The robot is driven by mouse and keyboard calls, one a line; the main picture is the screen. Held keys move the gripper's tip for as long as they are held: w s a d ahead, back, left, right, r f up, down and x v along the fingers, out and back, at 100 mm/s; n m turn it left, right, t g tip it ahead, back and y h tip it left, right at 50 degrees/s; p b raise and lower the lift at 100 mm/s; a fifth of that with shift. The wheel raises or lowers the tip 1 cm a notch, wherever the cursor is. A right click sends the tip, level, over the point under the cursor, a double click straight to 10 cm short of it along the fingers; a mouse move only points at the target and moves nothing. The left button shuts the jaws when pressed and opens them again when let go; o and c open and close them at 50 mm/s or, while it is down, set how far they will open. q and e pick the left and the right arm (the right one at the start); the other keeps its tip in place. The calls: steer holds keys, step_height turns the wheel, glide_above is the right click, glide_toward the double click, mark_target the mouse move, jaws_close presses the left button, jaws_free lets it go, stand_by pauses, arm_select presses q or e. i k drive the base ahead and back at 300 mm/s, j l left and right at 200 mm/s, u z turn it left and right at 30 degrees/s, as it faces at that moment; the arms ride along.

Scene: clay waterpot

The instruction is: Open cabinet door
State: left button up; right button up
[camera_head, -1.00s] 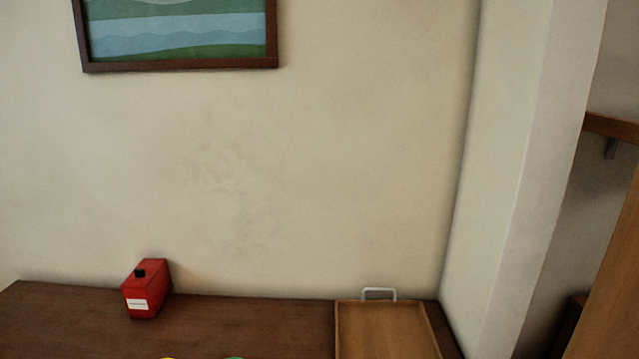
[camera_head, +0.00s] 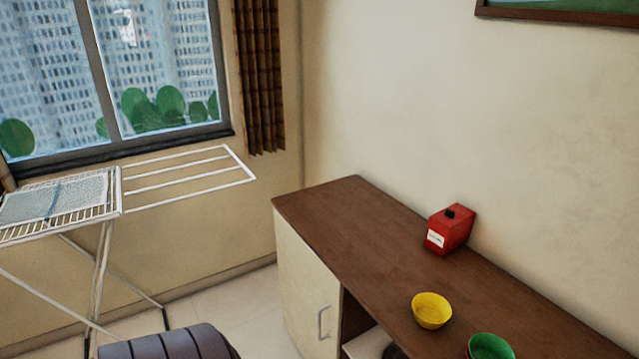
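The cabinet (camera_head: 365,225) has a dark brown wooden top and stands along the wall at the right. Its cream cabinet door (camera_head: 300,278) is at the left end of the front and looks shut. A pale upright handle (camera_head: 323,322) sits near the door's right edge. To the right of the door is an open dark compartment with a white thing partly visible inside. Neither of my grippers shows in the head view.
A red canister (camera_head: 449,230), a yellow bowl (camera_head: 431,310) and a green bowl (camera_head: 490,346) stand on the cabinet top. A white drying rack (camera_head: 118,190) with a cloth stands by the window. A dark striped rounded object (camera_head: 170,345) is at the bottom. Some tiled floor lies clear before the door.

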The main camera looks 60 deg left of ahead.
mark_target(313, 297)
steer(key=l+u, duration=0.1)
steer(key=u, duration=1.65)
steer(key=k+j, duration=0.05)
steer(key=j, duration=0.05)
